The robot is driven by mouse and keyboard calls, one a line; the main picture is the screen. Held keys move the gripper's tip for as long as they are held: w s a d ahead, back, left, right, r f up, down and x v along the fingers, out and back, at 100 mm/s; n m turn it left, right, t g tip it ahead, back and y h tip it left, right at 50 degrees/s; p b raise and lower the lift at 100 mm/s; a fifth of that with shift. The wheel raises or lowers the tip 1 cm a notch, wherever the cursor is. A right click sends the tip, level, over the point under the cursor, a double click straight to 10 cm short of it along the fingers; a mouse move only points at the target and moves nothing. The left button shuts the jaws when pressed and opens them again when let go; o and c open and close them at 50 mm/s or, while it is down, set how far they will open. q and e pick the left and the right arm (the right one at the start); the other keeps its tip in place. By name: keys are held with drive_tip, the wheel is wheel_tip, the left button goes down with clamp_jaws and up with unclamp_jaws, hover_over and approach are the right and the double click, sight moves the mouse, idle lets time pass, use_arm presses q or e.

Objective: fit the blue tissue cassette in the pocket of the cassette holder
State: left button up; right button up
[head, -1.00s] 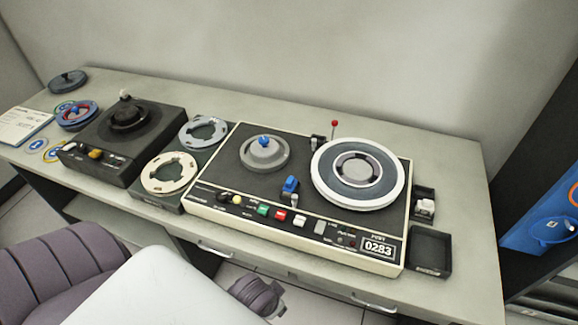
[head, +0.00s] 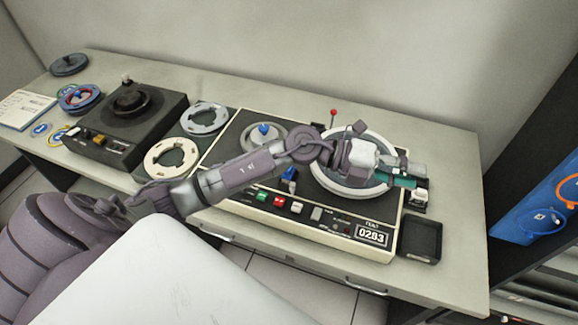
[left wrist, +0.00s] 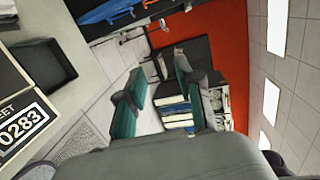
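I cannot make out a blue tissue cassette or a cassette holder with a pocket in either view. The blue parts on the tape machine (head: 310,222) are a small blue lever (head: 289,174) and a blue hub knob (head: 263,128). My left gripper (head: 405,175) is above the machine's right edge, beyond the white-rimmed reel (head: 340,184), which my arm partly covers. In the left wrist view the gripper (left wrist: 160,72) has its two teal-padded fingers apart, with nothing held between them. My right gripper is in neither view.
An empty black tray (head: 423,238) lies at the machine's right front, with a small holder (head: 420,201) behind it. A second dark machine (head: 128,120) and loose rings (head: 172,163) are on the left. Blue panel with hooks (head: 540,205) stands right of the desk.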

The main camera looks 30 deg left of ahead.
use_arm(q)
drive_tip(key=w+a+f+m+g+y, duration=0.2)
drive_tip(key=a+f+g+y, duration=0.2)
drive_tip(key=a+f+y, duration=0.5)
drive_tip(key=a+n+g+y, duration=0.2)
drive_tip(key=a+y, duration=0.5)
drive_tip(key=a, duration=1.3)
wheel_tip(320, 180, down, 9)
drive_tip(key=b, duration=0.6)
drive_tip(key=shift+s+d+r+b, duration=0.1)
drive_tip(key=shift+s+d+b, duration=0.05)
drive_tip(key=shift+b, duration=0.2)
drive_tip(key=shift+m, duration=0.3)
clamp_jaws()
drive_tip(key=shift+r, duration=0.1)
